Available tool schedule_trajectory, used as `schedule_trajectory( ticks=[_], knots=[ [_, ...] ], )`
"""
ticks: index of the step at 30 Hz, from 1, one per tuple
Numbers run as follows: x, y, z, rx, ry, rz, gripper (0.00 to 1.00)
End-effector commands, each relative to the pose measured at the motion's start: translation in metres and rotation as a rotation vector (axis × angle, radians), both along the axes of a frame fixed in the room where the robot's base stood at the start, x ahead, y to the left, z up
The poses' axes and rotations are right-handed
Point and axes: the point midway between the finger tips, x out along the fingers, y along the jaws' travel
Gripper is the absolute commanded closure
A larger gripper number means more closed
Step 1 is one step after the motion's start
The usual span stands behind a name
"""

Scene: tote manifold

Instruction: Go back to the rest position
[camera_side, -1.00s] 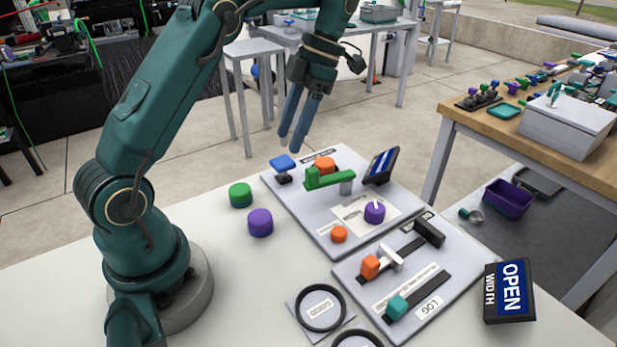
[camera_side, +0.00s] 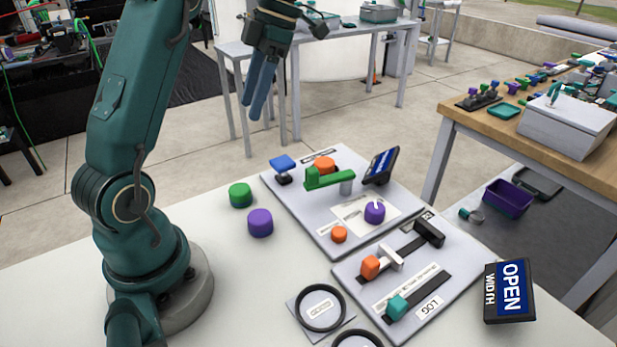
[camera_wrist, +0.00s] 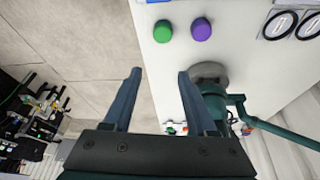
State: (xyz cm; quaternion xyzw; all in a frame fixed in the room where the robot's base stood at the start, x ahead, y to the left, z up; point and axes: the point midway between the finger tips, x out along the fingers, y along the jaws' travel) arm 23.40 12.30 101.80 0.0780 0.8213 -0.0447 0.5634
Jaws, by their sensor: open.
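My gripper (camera_side: 258,92) is raised in the air above and behind the white table (camera_side: 225,285), clear of everything on it. In the wrist view its two blue fingers (camera_wrist: 157,95) stand apart with nothing between them. The fingers point down in the side view. My arm stands on its base at the left of the table.
A green cylinder (camera_side: 240,195) and a purple cylinder (camera_side: 260,222) stand on the table. A panel (camera_side: 325,235) carries a green lever (camera_side: 330,178), knobs and a small display (camera_side: 381,165). A second panel (camera_side: 345,275) has sliders. A sign (camera_side: 510,290) reads "OPEN WIDTH".

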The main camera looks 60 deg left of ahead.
Motion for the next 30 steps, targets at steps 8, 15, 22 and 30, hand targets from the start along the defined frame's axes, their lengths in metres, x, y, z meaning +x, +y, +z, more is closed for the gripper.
schedule_trajectory(
  ticks=[8,15,22,30],
  knots=[
    [-0.021,-0.051,0.042,0.003,-0.146,-0.274,0.43],
    [-0.048,-0.096,0.043,-0.068,-0.262,-0.910,0.43],
    [-0.071,-0.131,0.021,-0.073,-0.310,-1.636,0.43],
    [-0.086,-0.157,-0.015,0.032,-0.234,-2.402,0.43]
  ],
)
